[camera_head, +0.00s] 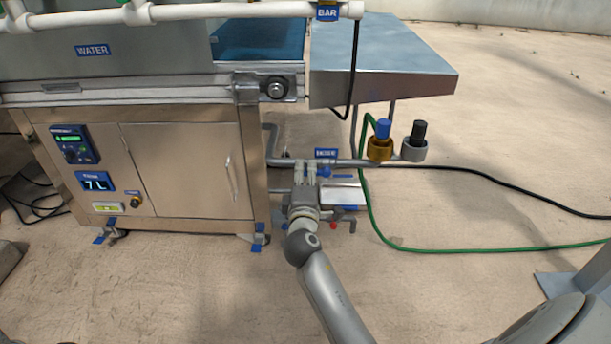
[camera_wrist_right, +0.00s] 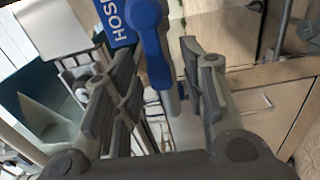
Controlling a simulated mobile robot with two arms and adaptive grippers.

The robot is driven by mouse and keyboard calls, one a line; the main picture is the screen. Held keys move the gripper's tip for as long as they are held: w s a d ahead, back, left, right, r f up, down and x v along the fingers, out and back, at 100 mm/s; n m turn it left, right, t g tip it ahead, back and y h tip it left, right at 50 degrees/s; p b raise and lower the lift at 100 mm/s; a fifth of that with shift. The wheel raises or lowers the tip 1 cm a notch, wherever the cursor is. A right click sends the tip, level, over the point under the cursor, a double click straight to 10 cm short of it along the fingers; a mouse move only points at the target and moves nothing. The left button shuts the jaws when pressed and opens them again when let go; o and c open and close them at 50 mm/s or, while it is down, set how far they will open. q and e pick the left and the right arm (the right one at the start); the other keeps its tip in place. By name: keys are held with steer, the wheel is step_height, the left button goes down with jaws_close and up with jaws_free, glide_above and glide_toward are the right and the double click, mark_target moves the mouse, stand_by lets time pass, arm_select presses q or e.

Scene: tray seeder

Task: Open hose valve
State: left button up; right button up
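The blue valve handle (camera_wrist_right: 150,40) shows at the top of the right wrist view, next to a blue label (camera_wrist_right: 113,20) on which "HOS" can be read. My right gripper (camera_wrist_right: 158,70) is open, with one finger on each side of the handle's lower part. Whether either finger touches it is unclear. In the head view my right gripper (camera_head: 306,170) is at the pipe under the machine's right end, just left of a small blue label (camera_head: 326,154). The handle cannot be made out there, as the gripper covers that spot. My left gripper is not in view.
A brass fitting with a blue top (camera_head: 380,148) joins the green hose (camera_head: 370,205), beside a grey fitting with a black top (camera_head: 415,148). A red-handled part (camera_head: 333,226) sits low by my right wrist. The steel cabinet (camera_head: 190,165) stands left.

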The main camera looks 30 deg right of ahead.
steer(key=v, duration=1.2)
stand_by(0.4)
